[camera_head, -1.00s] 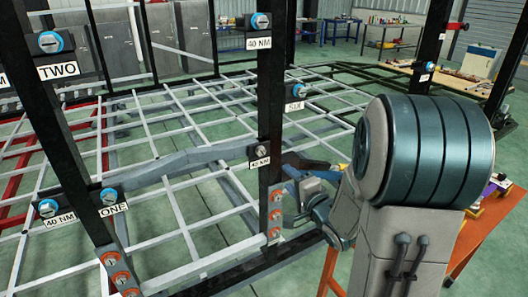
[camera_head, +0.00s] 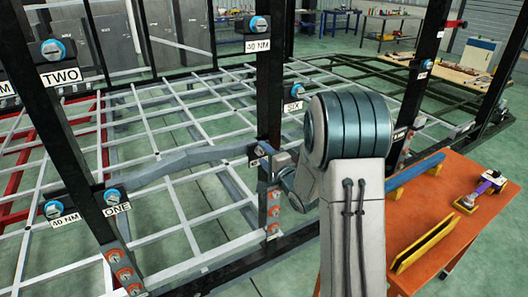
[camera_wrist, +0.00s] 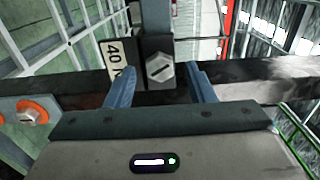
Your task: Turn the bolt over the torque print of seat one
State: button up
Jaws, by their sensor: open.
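In the wrist view, a grey slotted hex bolt (camera_wrist: 160,69) sits on a dark block on a black post, with a white 40 NM print (camera_wrist: 117,60) beside it. The blue fingers of my gripper (camera_wrist: 160,88) are open, one either side of the bolt in the picture; I cannot tell if they touch it. In the head view my gripper (camera_head: 283,160) is at the middle post, partly hiding the bolt and print there. At the left post, the ONE label (camera_head: 117,208) sits below a blue-ringed bolt (camera_head: 113,197); another blue-ringed bolt (camera_head: 53,209) is above a 40 NM print (camera_head: 65,221).
A bent grey bar (camera_head: 185,160) spans the left and middle posts. Orange-ringed bolts (camera_head: 273,211) sit low on the middle post. An orange table (camera_head: 450,235) at right holds a blue bar, a yellow-edged part and a tool. Labels TWO (camera_head: 61,76) and SIX (camera_head: 293,107) mark other bolts.

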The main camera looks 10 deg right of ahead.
jog(key=shift+w+a, duration=0.15)
jog(key=shift+w, duration=0.3)
jog(key=shift+c, duration=0.3)
jog(key=c, duration=0.9)
jog(key=shift+c, duration=0.2)
jog(key=shift+f+b, duration=0.1)
jog(key=shift+b, duration=0.25)
